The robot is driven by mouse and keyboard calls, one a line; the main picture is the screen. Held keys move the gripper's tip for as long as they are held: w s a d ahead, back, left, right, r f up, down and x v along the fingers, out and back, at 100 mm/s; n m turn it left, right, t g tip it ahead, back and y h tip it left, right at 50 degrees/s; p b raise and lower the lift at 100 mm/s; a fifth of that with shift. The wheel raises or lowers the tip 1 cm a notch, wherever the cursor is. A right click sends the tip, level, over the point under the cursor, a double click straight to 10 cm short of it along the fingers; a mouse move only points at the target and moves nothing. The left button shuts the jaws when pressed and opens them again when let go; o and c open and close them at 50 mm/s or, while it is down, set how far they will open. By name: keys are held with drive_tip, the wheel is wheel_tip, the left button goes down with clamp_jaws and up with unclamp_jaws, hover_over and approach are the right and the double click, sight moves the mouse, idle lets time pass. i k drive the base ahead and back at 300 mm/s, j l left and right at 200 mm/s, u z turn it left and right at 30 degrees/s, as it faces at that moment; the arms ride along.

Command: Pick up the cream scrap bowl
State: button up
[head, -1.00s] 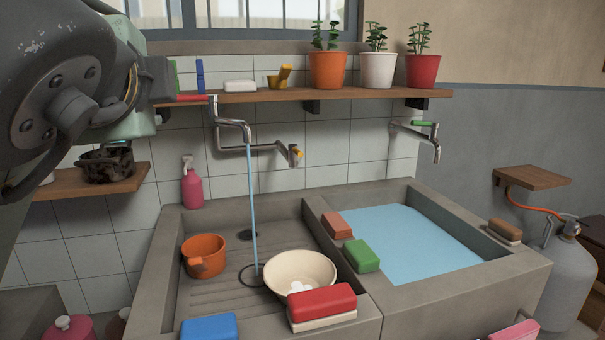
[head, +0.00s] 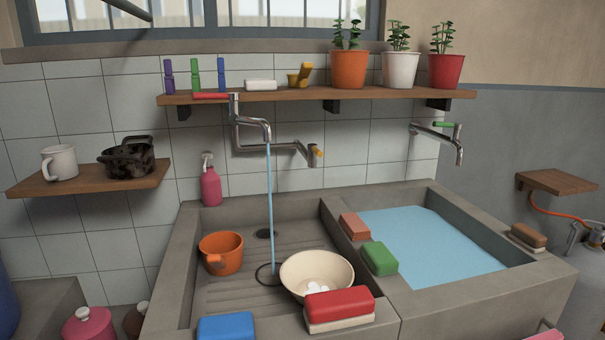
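The cream scrap bowl (head: 299,272) sits upright in the left, ribbed basin of the concrete sink, near its front right corner. Some small white pieces lie inside it. A red-and-cream sponge (head: 340,308) on the front ledge hides part of the bowl's lower front. A thin stream of water from the tap (head: 256,128) falls just left of the bowl. My gripper is not in view.
An orange mug (head: 221,253) stands left in the same basin. A blue sponge (head: 227,327) lies on the front ledge. Brick-coloured (head: 355,226) and green (head: 380,258) blocks sit on the divider beside the water-filled right basin (head: 430,245). A wooden shelf (head: 300,97) runs above.

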sight(304, 274)
drive_tip(key=l+z, duration=0.15)
drive_tip(key=l, duration=0.3)
drive_tip(key=i+l+z, duration=0.2)
drive_tip(key=l, duration=0.2)
drive_tip(key=l+z, duration=0.15)
drive_tip(key=l, duration=0.3)
drive_tip(key=i+j, duration=0.1)
drive_tip(key=j, duration=0.55)
drive_tip(key=i, duration=0.05)
